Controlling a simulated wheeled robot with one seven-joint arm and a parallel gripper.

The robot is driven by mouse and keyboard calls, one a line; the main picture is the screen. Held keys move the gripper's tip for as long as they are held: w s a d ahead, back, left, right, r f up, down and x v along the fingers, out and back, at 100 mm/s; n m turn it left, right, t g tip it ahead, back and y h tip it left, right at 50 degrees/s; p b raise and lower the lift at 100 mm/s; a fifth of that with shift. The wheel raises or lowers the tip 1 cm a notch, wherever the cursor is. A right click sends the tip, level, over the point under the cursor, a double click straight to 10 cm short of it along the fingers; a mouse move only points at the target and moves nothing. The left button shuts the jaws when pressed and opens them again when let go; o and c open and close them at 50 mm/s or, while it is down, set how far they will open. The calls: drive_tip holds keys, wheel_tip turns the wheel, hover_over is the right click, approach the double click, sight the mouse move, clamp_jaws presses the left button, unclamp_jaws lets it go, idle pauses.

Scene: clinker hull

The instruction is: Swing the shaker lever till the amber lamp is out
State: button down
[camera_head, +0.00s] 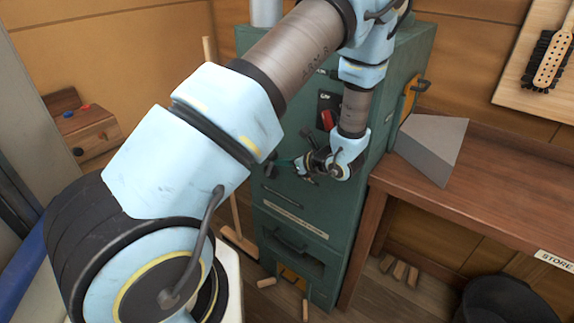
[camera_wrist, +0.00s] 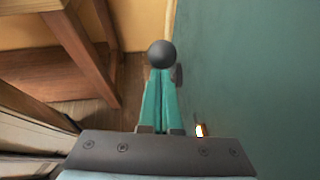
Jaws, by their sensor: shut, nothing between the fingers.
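The green cabinet (camera_head: 300,250) stands at the back, with my arm across its front. My gripper (camera_head: 286,163) is shut and empty, close to the cabinet's front face. In the wrist view its teal fingers (camera_wrist: 161,88) are together, and a dark round knob (camera_wrist: 161,54), apparently the shaker lever's end, shows right at their tips. I cannot tell whether they touch. The lever's shaft is hidden. A small glowing amber-white spot (camera_wrist: 200,130) on the cabinet face, apparently the amber lamp, is lit beside the finger bases. The lamp cannot be made out in the head view.
A wooden bench (camera_head: 470,205) with a grey wedge-shaped block (camera_head: 432,145) stands to the cabinet's right. A black bucket (camera_head: 505,300) is on the floor at front right. Small wooden pieces (camera_head: 400,270) lie under the bench. A wooden box with buttons (camera_head: 85,125) is at left.

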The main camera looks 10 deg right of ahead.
sight(271, 152)
drive_tip(key=w+a+r+g, duration=0.1)
drive_tip(key=w+a+r+g+h, duration=0.1)
drive_tip(key=shift+w+a+r+h, duration=0.1)
drive_tip(key=shift+w+a+h, duration=0.15)
drive_tip(key=shift+w+h, duration=0.05)
drive_tip(key=w+a+g+h+b, duration=0.1)
drive_tip(key=w+a+b, duration=0.2)
drive_tip(key=w+a, duration=0.4)
drive_tip(key=shift+w+r, duration=0.25)
drive_tip(key=shift+r, duration=0.1)
drive_tip(key=shift+a, duration=0.1)
